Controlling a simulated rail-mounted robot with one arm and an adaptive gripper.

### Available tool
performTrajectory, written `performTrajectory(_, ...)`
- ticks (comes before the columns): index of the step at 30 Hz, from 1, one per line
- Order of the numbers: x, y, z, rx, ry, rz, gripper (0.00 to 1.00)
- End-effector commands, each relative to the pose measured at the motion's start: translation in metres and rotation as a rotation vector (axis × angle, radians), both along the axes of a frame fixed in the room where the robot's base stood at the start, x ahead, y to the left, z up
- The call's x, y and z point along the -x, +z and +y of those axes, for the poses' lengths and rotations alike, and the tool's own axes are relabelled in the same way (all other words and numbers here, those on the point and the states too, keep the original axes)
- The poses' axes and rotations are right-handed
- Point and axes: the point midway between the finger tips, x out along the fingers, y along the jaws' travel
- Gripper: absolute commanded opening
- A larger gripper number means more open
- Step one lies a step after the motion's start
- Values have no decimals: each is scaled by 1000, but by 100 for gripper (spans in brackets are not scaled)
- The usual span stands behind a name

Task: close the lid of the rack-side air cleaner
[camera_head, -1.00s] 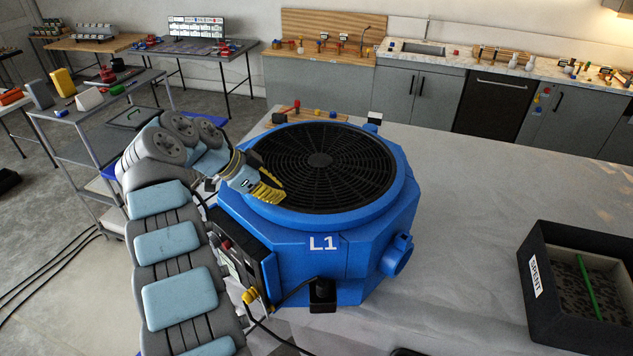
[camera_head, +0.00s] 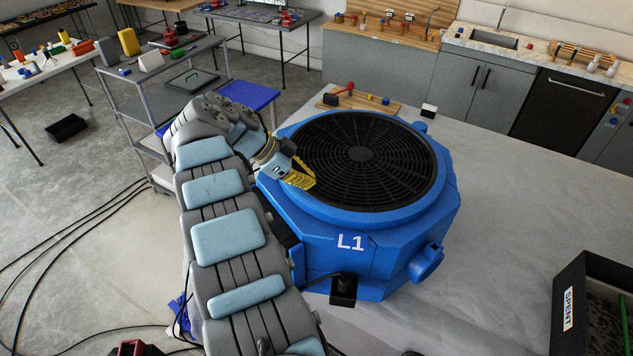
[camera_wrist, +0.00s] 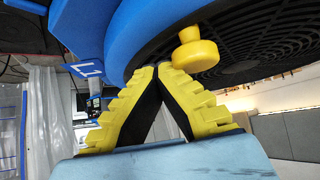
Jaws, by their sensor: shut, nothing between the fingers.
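The air cleaner (camera_head: 325,262) is a blue, many-sided box marked L1 on the table. Its round lid (camera_head: 420,203), a blue ring around a black grille (camera_head: 362,152), lies over the top and looks nearly flat. I cannot tell whether it is fully seated. In the wrist view a yellow knob (camera_wrist: 196,54) stands out by the blue rim (camera_wrist: 150,40) and the grille. My gripper (camera_head: 304,180) is at the lid's left front edge. In the wrist view my gripper (camera_wrist: 159,72) has its yellow fingertips together and empty, beside the knob. The head view does not show the knob.
A black bin (camera_head: 566,310) labelled SPENT stands at the right. A wooden board (camera_head: 375,103) with small tools lies behind the cleaner. A black plug block (camera_head: 343,290) with a cable is at the cleaner's front. The table right of the cleaner (camera_head: 500,200) is clear.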

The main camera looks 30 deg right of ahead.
Motion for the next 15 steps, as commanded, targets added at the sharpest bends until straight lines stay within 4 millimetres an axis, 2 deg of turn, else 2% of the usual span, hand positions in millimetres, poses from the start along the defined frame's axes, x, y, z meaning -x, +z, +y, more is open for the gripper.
performTrajectory(1, -18, -1, 14, -6, 48, -34, 0)
performTrajectory(11, -18, 1, 14, -5, 50, -35, 0)
performTrajectory(15, -18, 7, 14, -3, 49, -35, 0)
